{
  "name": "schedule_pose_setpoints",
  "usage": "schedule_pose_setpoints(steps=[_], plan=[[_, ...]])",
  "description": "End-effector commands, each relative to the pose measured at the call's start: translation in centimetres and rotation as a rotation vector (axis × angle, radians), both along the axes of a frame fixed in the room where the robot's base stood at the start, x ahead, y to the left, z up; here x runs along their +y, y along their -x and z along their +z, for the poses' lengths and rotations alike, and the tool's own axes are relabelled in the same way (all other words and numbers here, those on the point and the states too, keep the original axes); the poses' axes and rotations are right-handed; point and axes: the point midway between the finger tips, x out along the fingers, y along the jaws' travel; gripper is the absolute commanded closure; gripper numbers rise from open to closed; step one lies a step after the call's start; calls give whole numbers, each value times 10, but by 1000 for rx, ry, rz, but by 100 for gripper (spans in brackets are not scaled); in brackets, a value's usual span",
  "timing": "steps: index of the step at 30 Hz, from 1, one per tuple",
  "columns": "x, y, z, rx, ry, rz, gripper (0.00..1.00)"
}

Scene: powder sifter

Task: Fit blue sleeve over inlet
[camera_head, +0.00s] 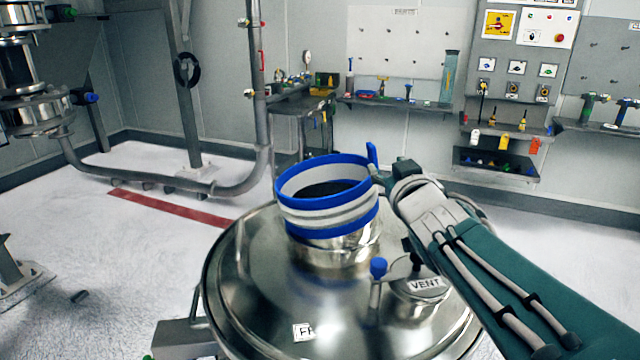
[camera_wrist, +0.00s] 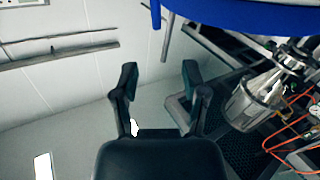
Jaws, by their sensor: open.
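The blue sleeve (camera_head: 330,228), a pale band with blue top and bottom rims and a blue tab at its right, sits around the upper part of the steel inlet (camera_head: 340,250). The inlet's lower neck shows beneath it, and its opening is dark. The sleeve looks roughly level. My gripper (camera_head: 385,174) is at the sleeve's right side, close to the tab; its fingers are hard to make out there. In the wrist view my gripper is open with nothing between the fingers, and the sleeve's blue rim (camera_wrist: 245,18) crosses the top right.
The inlet rises from a round steel lid (camera_head: 255,285). A VENT cap (camera_head: 422,288) and a blue knob (camera_head: 378,267) stand on the lid under my arm. A bench (camera_head: 300,108), tool shelves (camera_head: 395,103) and a control panel (camera_head: 520,50) line the back wall.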

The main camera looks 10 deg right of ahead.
Motion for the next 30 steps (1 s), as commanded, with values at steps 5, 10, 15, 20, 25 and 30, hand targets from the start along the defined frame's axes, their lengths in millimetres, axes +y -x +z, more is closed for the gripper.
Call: schedule_pose_setpoints(steps=[5, 10, 15, 20, 25, 30], plan=[[0, -14, 2, -10, 0, 10, 43], [-2, -40, 1, -8, -1, 9, 43], [-2, -55, 1, -11, 0, 8, 43], [-3, -66, -1, -10, 1, 8, 43], [-8, -90, -6, -9, 0, 8, 43], [-8, -107, -5, -10, 0, 7, 43]])
